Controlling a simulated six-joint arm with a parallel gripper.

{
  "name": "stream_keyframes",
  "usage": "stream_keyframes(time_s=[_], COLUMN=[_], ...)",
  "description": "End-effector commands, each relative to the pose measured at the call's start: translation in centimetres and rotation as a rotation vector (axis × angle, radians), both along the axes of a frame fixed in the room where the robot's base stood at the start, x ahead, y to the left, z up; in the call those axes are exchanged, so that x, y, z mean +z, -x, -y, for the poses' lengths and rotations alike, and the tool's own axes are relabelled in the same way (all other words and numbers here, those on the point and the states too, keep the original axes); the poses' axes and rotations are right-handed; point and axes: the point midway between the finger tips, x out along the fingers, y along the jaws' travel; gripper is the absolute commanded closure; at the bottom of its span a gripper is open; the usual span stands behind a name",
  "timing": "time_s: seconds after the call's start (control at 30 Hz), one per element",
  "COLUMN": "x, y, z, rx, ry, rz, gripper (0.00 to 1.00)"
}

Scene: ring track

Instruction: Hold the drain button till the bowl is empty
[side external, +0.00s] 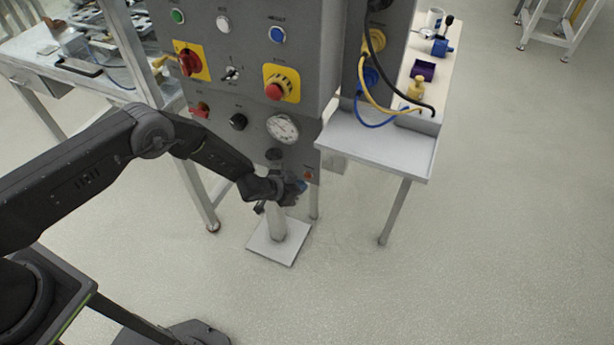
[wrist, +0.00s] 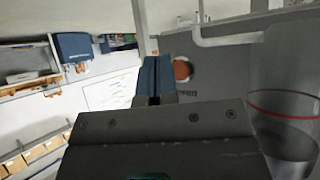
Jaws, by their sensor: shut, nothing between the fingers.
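The orange drain button (wrist: 182,70) is on the grey panel in the wrist view, just right of my fingertips, with a small label below it. It also shows in the side view as a small orange spot (side external: 308,175). My gripper (wrist: 157,80) is shut, its blue fingers together and empty. In the side view my gripper (side external: 300,186) is low in front of the panel, close to the button; I cannot tell whether it touches. A clear bowl (wrist: 262,80) with a red line stands at the right of the wrist view. Darker grey, apparently liquid, shows below the line.
The grey panel (side external: 240,105) carries several other buttons, knobs, a red emergency stop (side external: 278,90) and a gauge (side external: 283,128). A pale post on a square plate (side external: 280,250) stands below my gripper. A side table (side external: 380,145) is at the right. The floor right is clear.

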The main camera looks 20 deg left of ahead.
Motion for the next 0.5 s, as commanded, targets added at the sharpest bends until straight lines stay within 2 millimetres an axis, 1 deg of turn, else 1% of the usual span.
stream_keyframes(time_s=[0.5], x=[0.0], y=[4.4], z=[0.0], rx=[0.0], ry=[0.0], rz=[-0.003], gripper=[1.0])
